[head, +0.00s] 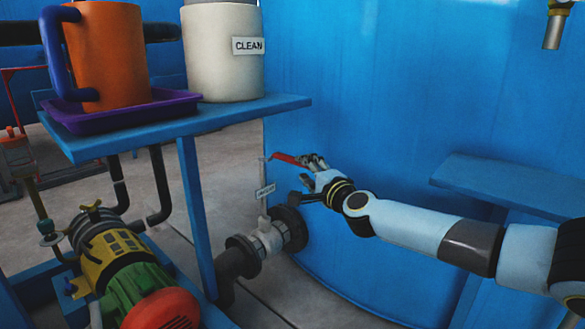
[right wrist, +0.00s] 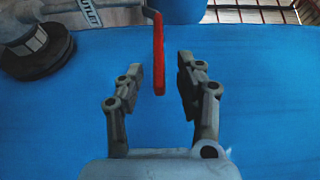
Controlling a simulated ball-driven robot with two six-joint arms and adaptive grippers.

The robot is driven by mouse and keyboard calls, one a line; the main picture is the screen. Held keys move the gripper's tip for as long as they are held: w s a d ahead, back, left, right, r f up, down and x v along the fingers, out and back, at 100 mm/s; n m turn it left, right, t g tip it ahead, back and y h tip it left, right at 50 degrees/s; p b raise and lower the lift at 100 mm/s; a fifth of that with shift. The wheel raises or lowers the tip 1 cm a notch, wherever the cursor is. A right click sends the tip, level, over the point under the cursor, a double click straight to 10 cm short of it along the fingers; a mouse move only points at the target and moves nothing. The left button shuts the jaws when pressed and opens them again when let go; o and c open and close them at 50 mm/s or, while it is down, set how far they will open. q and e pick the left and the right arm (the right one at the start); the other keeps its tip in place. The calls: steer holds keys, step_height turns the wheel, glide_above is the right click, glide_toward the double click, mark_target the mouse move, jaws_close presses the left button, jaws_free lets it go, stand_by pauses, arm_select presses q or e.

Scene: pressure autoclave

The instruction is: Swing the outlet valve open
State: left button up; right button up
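The outlet valve (head: 268,238) is a pale body between dark flanges, low against the blue tank, with a small outlet tag (head: 265,191) on its stem. Its red lever handle (head: 286,159) points right from the stem top, toward my right gripper (head: 312,163). In the right wrist view my right gripper (right wrist: 172,75) is open, and the red handle (right wrist: 158,55) reaches between its two fingers with gaps on both sides. The valve's tag (right wrist: 92,17) shows there at top left. My left gripper is not in view.
A blue shelf (head: 285,104) left of the valve holds a purple tray (head: 120,115) with an orange mug (head: 108,60), and a white container marked CLEAN (head: 220,60). The blue tank (head: 370,100) stands behind my right arm. A green and yellow pump (head: 120,265) is at lower left.

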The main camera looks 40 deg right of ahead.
mark_target(300, 166)
steer(key=b+x, duration=0.1)
steer(key=x, duration=0.5)
steer(key=shift+f+b, duration=0.2)
steer(key=shift+b, duration=0.2)
steer(key=shift+w+d+r, duration=0.15)
steer(key=shift+w, duration=0.25)
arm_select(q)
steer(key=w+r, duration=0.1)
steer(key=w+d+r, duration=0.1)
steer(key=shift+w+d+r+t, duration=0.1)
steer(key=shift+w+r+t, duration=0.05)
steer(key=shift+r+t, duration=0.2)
arm_select(e)
steer(key=shift+c, duration=0.3)
jaws_close()
